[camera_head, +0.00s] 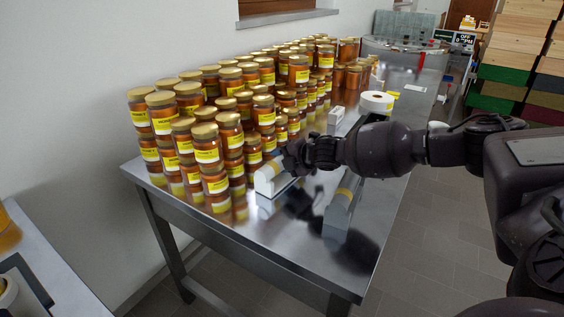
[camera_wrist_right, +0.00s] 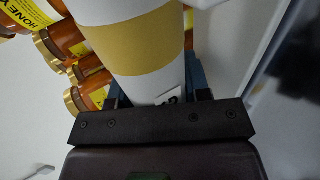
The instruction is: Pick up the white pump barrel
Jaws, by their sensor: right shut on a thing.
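The white pump barrel (camera_head: 266,181) is at the middle of the steel table in the head view, just left of my right gripper (camera_head: 292,160). In the right wrist view the barrel (camera_wrist_right: 150,88) is a white cylinder with a tan band. It lies between the two dark blue fingers of my right gripper, which is shut on it. Its far end is cut off by the top of the wrist view. I cannot tell whether it touches the table. My left gripper is not in view.
Stacked honey jars (camera_head: 207,155) stand close to the left of the barrel. A pale piece with a yellow band (camera_head: 342,205) is at the table's right edge. A white roll (camera_head: 376,101) and a small white box (camera_head: 335,116) are farther back. The steel table's (camera_head: 285,262) front is bare.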

